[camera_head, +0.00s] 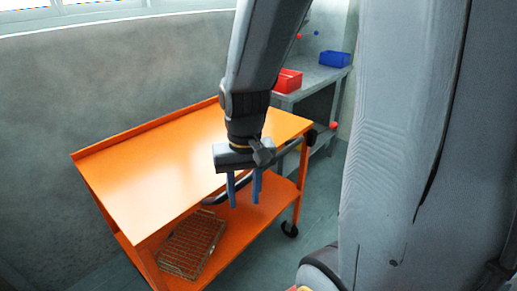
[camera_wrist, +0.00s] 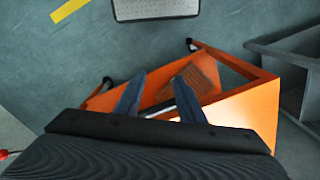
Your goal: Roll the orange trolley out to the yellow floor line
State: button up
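The orange trolley (camera_head: 150,165) stands by the wall in the head view, with a flat top and a lower shelf. Its dark push handle (camera_head: 285,151) runs along the near side. The trolley also shows in the wrist view (camera_wrist: 250,107). My gripper (camera_head: 245,190) points down at the handle, its two blue fingers apart. In the wrist view a pale bar (camera_wrist: 165,114) shows between the fingers; I cannot tell whether they straddle it. The yellow floor line (camera_wrist: 70,10) lies at the upper left of the wrist view, clear of the trolley.
A wire basket (camera_head: 192,244) rests on the trolley's lower shelf. A grey bench (camera_head: 318,75) behind the trolley's right end holds a red bin (camera_head: 288,81) and a blue bin (camera_head: 335,59). Bare floor lies between the trolley and the yellow line.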

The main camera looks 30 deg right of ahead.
jog(key=w+d+r+m+t+p, duration=0.1)
jog(key=w+d+r+m+p, duration=0.25)
jog(key=w+d+m, duration=0.35)
jog(key=w+d+r+m+t+p, duration=0.1)
jog(key=w+d+r+m+p, duration=0.2)
jog(key=d, duration=0.5)
jog(key=shift+m, duration=0.7)
jog(key=shift+w+a+f+p, duration=0.1)
jog(key=shift+w+f+p, duration=0.2)
jog(key=shift+f, duration=0.95)
jog(key=shift+w+a+f+p, duration=0.15)
jog(key=shift+f+p, duration=0.2)
jog(key=shift+f, duration=0.95)
jog(key=shift+w+f+p, duration=0.25)
jog(key=shift+f+p, duration=0.1)
jog(key=shift+f, duration=0.9)
grip_shut()
